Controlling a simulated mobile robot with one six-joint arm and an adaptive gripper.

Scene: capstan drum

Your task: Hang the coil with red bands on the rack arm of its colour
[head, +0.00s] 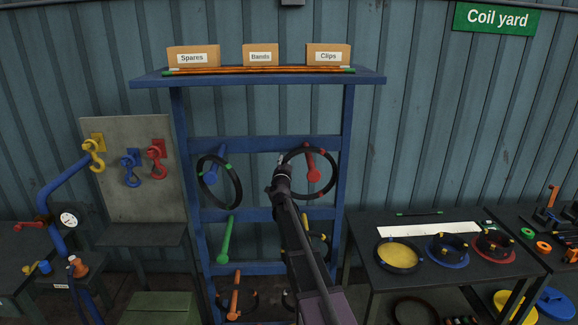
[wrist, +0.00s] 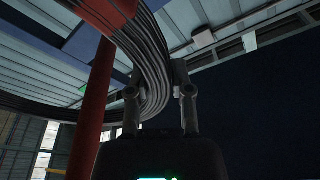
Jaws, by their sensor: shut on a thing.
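My gripper (head: 283,168) is shut on a black cable coil (head: 333,178), gripping the left part of its ring. The coil stands upright at the rack's upper right. The red rack arm (head: 313,170) shows inside the ring in the head view. In the wrist view my fingers (wrist: 160,92) close on the dark strands of the coil (wrist: 148,48), and the red arm (wrist: 93,110) runs through the loop's area. I cannot tell whether the coil rests on the arm.
The blue rack (head: 350,130) also has a blue arm (head: 208,172) with a green-banded coil (head: 238,190) around it, a green arm (head: 226,240) and an orange arm (head: 234,300). My arm hides part of a lower-right coil. A table (head: 365,225) with spools stands right.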

